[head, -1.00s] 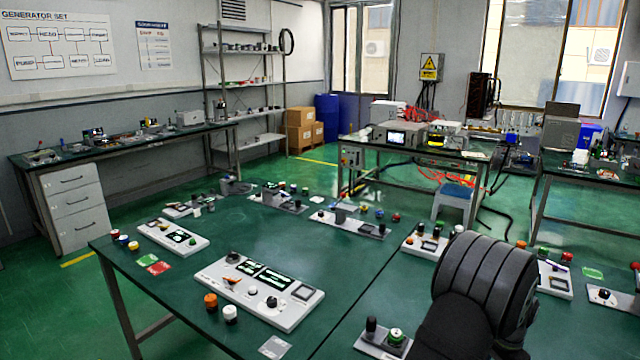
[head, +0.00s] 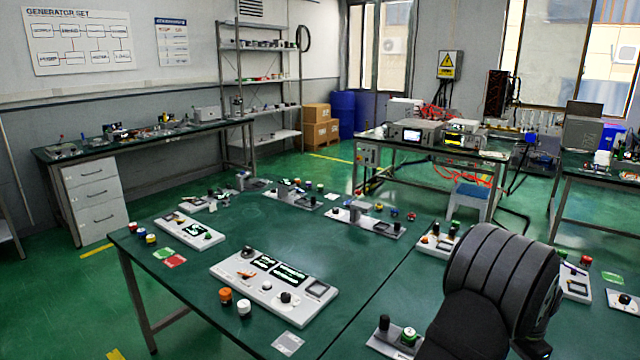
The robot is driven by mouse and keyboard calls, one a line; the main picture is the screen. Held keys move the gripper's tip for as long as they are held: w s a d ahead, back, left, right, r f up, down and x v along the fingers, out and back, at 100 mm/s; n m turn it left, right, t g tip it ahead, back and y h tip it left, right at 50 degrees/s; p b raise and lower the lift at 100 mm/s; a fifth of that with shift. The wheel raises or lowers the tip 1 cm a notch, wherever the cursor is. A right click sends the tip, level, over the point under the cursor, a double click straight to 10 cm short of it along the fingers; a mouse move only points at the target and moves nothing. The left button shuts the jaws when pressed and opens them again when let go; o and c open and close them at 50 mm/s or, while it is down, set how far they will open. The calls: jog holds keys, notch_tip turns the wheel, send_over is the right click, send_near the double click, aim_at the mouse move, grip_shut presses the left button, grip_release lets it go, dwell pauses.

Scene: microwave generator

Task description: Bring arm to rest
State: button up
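Part of my arm, a thick black ribbed joint with a dark link below it, fills the lower right of the head view. It stands in front of the green workbench and hides part of its right side. My gripper is not visible. The green workbench (head: 330,235) carries several control panels.
A small panel with a green button (head: 408,336) is beside my arm. The bench's middle is bare. A blue stool (head: 472,193) stands behind.

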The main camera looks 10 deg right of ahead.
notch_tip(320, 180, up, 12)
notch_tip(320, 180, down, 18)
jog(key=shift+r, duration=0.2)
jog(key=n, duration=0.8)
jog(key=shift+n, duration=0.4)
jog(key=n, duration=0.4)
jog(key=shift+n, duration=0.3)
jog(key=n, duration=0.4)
